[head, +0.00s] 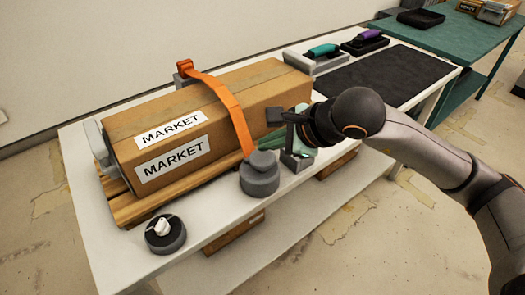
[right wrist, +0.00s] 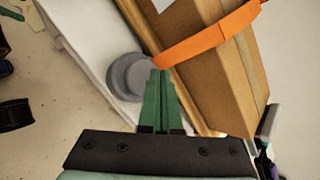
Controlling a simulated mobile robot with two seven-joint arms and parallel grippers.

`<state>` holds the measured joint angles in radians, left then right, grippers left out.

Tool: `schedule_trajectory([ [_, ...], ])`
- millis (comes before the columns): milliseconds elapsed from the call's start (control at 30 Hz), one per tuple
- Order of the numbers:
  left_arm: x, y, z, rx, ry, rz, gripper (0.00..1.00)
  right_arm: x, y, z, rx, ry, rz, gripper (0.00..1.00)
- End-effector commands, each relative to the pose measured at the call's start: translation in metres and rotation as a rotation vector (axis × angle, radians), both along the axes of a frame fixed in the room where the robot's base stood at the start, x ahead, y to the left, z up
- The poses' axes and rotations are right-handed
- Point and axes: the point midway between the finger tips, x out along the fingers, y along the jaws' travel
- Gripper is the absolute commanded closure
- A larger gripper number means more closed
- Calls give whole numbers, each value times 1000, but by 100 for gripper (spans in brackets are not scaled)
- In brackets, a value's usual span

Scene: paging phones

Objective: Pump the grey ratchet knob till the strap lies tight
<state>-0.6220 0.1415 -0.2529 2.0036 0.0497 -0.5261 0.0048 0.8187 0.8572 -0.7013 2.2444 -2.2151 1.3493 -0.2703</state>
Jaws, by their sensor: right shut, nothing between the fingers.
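The grey ratchet knob (head: 260,180) stands at the table's front edge, by the lower end of the orange strap (head: 232,108). The strap runs over the cardboard box (head: 270,82) from a grey anchor (head: 184,69) at the back. It looks bowed up off the box top near the back; how tight it is I cannot tell. My right gripper (head: 266,146) has its green fingers shut and empty, tips beside the knob. The right wrist view shows the fingers (right wrist: 159,76) together, close to the knob (right wrist: 128,76) and strap (right wrist: 212,40); contact is unclear. My left gripper is out of view.
The box, labelled MARKET, lies on a wooden pallet (head: 124,207) on the white table (head: 98,250). A round dark dish (head: 165,236) with a white item sits at front left. A black mat (head: 385,78) and trays with teal and purple tools (head: 322,50) lie behind my right arm.

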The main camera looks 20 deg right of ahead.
Motion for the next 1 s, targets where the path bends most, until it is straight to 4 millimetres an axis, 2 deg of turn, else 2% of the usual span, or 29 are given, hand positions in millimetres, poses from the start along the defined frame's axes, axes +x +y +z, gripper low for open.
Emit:
schedule_trajectory([
  [367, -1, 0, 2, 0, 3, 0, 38, 0, 0, 5, 1, -2, 1, 100],
  [800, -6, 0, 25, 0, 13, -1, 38, 0, 0, 47, 1, -3, 1, 100],
  [1000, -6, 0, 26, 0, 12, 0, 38, 0, 0, 51, 1, -2, 1, 100],
])
